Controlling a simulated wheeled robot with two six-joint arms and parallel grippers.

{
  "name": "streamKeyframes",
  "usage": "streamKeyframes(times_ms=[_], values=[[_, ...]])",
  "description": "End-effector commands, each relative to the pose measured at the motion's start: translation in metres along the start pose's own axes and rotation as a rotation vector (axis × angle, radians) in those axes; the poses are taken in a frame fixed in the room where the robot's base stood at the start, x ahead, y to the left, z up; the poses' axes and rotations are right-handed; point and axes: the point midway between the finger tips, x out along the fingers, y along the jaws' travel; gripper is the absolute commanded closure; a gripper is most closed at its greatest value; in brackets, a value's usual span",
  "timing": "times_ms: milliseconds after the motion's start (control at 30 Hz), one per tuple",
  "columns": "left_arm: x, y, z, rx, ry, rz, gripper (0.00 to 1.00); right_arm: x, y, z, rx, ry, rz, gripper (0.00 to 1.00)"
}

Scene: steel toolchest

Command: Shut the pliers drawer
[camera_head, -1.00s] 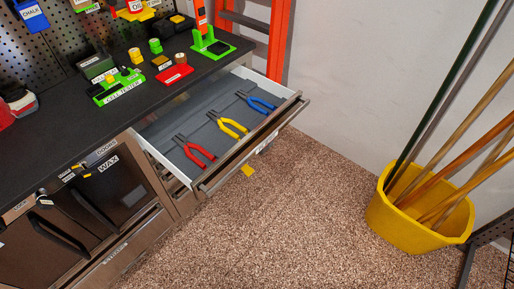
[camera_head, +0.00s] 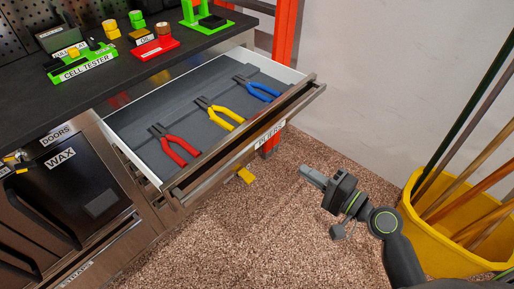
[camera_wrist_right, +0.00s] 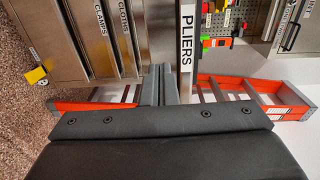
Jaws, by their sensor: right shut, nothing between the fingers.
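The pliers drawer (camera_head: 208,181) stands open below the worktop in the head view, its label facing out. Red pliers (camera_head: 174,145), yellow pliers (camera_head: 219,113) and blue pliers (camera_head: 257,88) lie inside on a grey liner. My right gripper (camera_head: 304,171) is shut and empty, in front of the drawer's label end and apart from the drawer front. In the right wrist view the shut fingers (camera_wrist_right: 164,85) point toward the chest, with the PLIERS label (camera_wrist_right: 187,40) beside them. My left gripper is not in view.
A yellow bucket (camera_head: 430,235) with several poles stands at the right near my arm. An orange ladder (camera_head: 284,35) leans behind the drawer. The cell tester (camera_head: 82,66) and small items sit on the black worktop (camera_head: 40,105).

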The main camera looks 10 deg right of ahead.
Motion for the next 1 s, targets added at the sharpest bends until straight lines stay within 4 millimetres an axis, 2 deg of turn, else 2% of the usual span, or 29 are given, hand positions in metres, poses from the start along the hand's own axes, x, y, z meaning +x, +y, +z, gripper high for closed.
streamKeyframes(times_ms=[133,267,700,833,1000], values=[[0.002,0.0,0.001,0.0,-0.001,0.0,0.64,0.004,-0.01,0.006,0.01,-0.02,-0.029,1.0],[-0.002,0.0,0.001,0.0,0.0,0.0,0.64,0.017,-0.013,0.005,0.012,-0.018,-0.031,1.0],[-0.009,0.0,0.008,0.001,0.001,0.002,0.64,0.107,-0.014,0.007,0.011,-0.019,-0.028,1.0],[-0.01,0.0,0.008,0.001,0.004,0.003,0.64,0.125,-0.013,0.007,0.01,-0.019,-0.026,1.0],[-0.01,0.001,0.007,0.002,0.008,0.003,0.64,0.138,-0.012,0.008,0.009,-0.018,-0.025,1.0]])
